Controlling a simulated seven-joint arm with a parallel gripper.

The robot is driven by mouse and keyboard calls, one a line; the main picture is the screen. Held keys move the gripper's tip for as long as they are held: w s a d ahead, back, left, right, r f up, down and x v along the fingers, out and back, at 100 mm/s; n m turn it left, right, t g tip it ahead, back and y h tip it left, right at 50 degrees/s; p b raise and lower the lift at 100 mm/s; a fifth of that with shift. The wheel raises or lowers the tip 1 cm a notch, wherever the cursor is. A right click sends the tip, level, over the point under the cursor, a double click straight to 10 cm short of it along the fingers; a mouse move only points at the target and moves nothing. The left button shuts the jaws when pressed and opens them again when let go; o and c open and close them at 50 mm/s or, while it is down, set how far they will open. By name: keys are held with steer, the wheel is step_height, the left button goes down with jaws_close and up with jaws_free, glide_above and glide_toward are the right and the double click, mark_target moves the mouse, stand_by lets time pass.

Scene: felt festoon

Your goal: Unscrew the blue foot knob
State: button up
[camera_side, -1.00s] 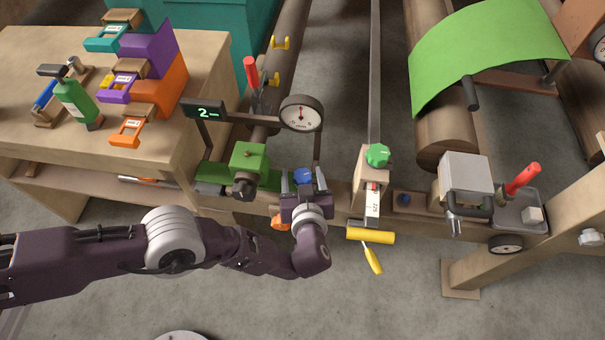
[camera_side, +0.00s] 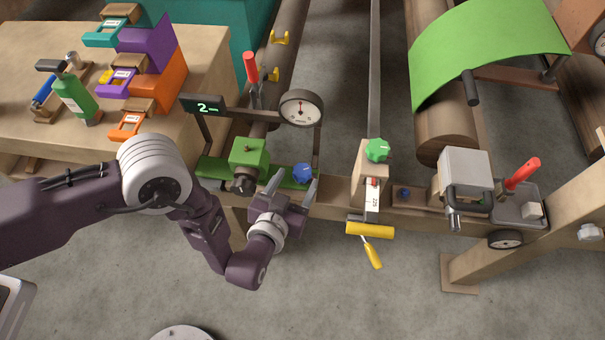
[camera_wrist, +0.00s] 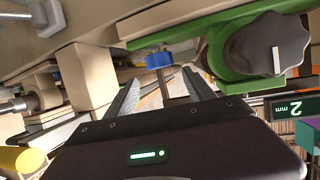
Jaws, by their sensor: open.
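The blue foot knob (camera_side: 303,173) sits at the right end of the green base (camera_side: 216,170), below the dial gauge. In the wrist view the blue knob (camera_wrist: 160,59) is just beyond my fingertips, with a thin stem showing between the fingers. My gripper (camera_side: 295,182) is open and empty. Its fingers point up toward the knob, tilted to the right, with the wrist below and left of it. I cannot tell in the side view whether a finger touches the knob.
A green block with a dark knob (camera_side: 244,183) stands close left of the blue knob. The dial gauge (camera_side: 301,109) and its display (camera_side: 203,106) stand above. A wooden block with a green knob (camera_side: 377,150) is to the right. Another small blue knob (camera_side: 404,193) sits on the beam.

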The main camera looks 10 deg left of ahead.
mark_target(303, 176)
steer(key=shift+s+a+f+m+g+h, duration=0.2)
steer(key=shift+s+a+m+g+h, duration=0.1)
steer(key=shift+s+a+m+h, duration=0.15)
steer(key=shift+w+f+h, duration=0.2)
steer(key=shift+w+h, duration=0.05)
steer(key=x, duration=0.6)
steer(key=shift+f, duration=0.15)
jaws_close()
steer(key=shift+d+n+y, duration=0.1)
steer(key=shift+n+y, duration=0.15)
steer(key=shift+y, duration=0.15)
steer(key=n+y, duration=0.2)
steer(key=y, duration=0.1)
steer(key=shift+n, duration=0.3)
steer(key=shift+n+y, duration=1.2)
steer(key=shift+y, duration=0.2)
